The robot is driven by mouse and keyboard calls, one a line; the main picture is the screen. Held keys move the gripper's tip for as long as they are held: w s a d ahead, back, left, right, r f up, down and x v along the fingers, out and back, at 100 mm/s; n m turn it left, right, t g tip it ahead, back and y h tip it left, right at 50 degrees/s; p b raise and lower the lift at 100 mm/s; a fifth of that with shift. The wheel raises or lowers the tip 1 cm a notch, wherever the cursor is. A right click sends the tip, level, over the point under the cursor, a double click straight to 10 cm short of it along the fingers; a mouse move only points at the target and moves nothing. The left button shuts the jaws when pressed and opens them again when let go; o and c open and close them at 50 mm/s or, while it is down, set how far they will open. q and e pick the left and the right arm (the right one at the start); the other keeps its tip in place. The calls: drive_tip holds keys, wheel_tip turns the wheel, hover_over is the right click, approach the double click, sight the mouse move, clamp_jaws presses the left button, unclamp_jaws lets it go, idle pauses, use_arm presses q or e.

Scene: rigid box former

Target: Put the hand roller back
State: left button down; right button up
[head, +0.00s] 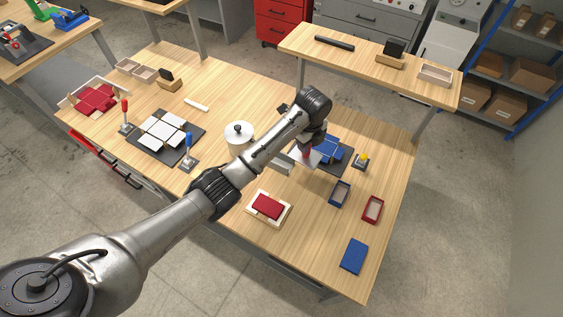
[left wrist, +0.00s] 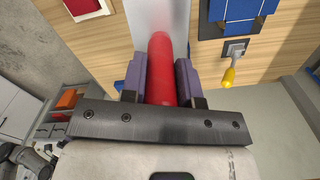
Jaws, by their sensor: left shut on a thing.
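My left gripper (head: 307,150) is over the right half of the wooden table, pointing down. In the left wrist view its fingers (left wrist: 160,85) are shut on a red cylindrical handle (left wrist: 160,60), which I take to be the hand roller's. A broad pale silver part (left wrist: 157,15) shows beyond the handle; in the head view a pale surface (head: 305,158) shows below the gripper. I cannot tell whether it touches the table. My right gripper is in neither view.
A dark mat with blue pieces (head: 328,150) and a yellow-knobbed clamp (head: 361,160) lie just right of the gripper. A white round pot (head: 239,134) stands left. Blue (head: 340,193) and red (head: 373,209) trays lie in front. A raised shelf (head: 360,60) runs behind.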

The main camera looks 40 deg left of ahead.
use_arm(q)
drive_tip(key=shift+a+n, duration=0.15)
drive_tip(key=shift+n, duration=0.35)
drive_tip(key=a+f, duration=1.1)
drive_tip(key=shift+a, duration=0.15)
drive_tip(key=shift+w+f, duration=0.1)
drive_tip(key=shift+f, duration=0.15)
drive_tip(key=c, duration=0.9)
unclamp_jaws()
drive_tip(key=shift+o, duration=0.2)
